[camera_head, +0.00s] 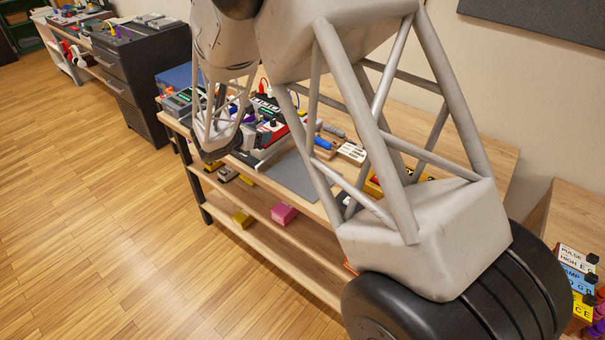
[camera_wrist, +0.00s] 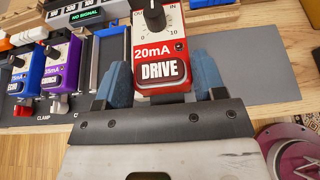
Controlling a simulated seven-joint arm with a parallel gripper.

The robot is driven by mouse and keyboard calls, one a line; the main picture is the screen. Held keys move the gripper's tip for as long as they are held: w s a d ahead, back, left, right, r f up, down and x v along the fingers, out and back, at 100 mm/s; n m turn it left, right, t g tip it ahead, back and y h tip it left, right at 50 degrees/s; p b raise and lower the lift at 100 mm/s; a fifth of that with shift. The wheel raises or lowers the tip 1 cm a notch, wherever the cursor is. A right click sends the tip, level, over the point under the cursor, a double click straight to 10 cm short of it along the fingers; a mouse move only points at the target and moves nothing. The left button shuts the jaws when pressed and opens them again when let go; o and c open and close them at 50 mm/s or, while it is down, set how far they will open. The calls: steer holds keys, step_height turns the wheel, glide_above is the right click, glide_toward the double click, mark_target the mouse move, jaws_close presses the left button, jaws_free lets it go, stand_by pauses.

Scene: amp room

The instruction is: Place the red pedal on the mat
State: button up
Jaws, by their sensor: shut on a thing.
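The red pedal (camera_wrist: 180,20), labelled "20mA DRIVE" with a black knob, is between the blue fingers of my gripper (camera_wrist: 160,78) in the wrist view. My gripper is shut on it. A dark grey mat (camera_wrist: 262,72) extends to the right of the pedal in the wrist view. It also shows as a bare grey area on the bench in the head view (camera_head: 292,176). I cannot tell whether the pedal touches the mat or hangs above it. In the head view my arm hides much of the bench, and the held pedal is hard to make out.
A purple pedal (camera_wrist: 64,60) and a blue pedal (camera_wrist: 22,75) stand left of my gripper. A display reading "NO SIGNAL" (camera_wrist: 88,17) is behind them. Wooden floor is clear at left.

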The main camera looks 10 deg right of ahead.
steer(key=s+d+f, duration=0.2)
steer(key=s+d, duration=0.3)
steer(key=s, duration=0.5)
steer(key=s+d+f, duration=0.2)
steer(key=s+d, duration=0.3)
steer(key=s, duration=0.6)
steer(key=shift+d, duration=0.1)
steer(key=w+a, duration=0.1)
steer(key=w, duration=0.4)
steer(key=w+a+f, duration=0.1)
steer(key=w, duration=0.4)
steer(key=w+a, duration=0.1)
steer(key=w, duration=0.4)
steer(key=shift+w+a+f, duration=0.2)
steer(key=shift+w+a, duration=0.05)
steer(key=shift+w, duration=0.1)
steer(key=shift+f, duration=1.75)
steer(key=shift+f, duration=0.15)
